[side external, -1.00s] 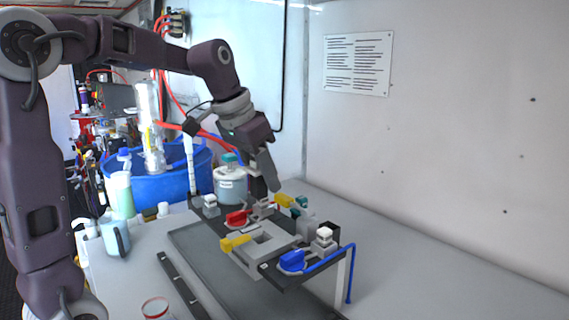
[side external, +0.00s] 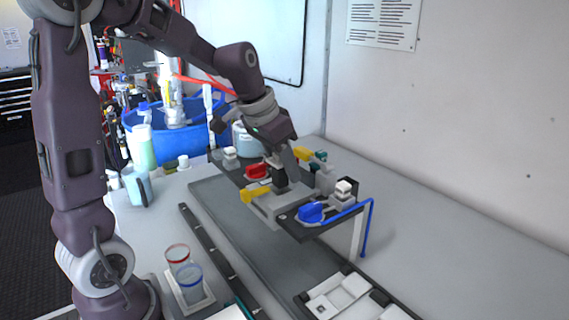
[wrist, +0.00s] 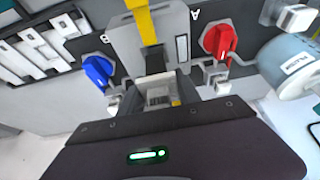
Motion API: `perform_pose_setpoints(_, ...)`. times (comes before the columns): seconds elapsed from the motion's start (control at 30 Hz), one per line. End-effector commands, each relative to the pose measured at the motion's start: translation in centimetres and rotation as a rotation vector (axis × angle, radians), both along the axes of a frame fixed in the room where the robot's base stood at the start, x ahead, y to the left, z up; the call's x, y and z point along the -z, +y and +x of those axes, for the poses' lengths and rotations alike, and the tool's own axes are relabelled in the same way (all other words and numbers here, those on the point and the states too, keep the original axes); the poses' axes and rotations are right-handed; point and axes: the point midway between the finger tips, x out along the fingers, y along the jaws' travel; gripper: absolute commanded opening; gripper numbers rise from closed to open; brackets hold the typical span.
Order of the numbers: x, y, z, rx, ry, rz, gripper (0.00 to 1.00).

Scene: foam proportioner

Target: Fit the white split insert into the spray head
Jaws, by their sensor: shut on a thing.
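My gripper (side external: 280,181) points down at the grey block (side external: 275,213) on the dark stand, with its tips at the block's upper opening. In the wrist view, my gripper (wrist: 158,97) is shut on a small pale piece (wrist: 158,101), apparently the white split insert, mostly hidden between the fingers. The grey block (wrist: 122,42) with a yellow lever (wrist: 147,22) lies just beyond the fingertips; it appears to be the spray head. I cannot tell whether the insert touches it or sits in it.
A blue knob (side external: 311,212) and a red knob (side external: 258,171) flank the block. A blue pipe (side external: 367,225) bends down at the stand's right end. A tray of white pieces (side external: 341,295) lies front right. The right tabletop is clear.

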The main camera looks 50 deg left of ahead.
Motion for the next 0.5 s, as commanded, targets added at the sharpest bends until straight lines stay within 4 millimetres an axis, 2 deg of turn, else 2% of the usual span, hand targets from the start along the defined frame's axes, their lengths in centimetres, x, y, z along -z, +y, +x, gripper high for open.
perform_pose_setpoints(0.37, 0.22, 0.03, -0.02, 0.0, -0.001, 0.0, 0.0)
perform_pose_setpoints(0.5, 0.93, -0.01, -0.08, 0.001, 0.002, -0.001, 0.0)
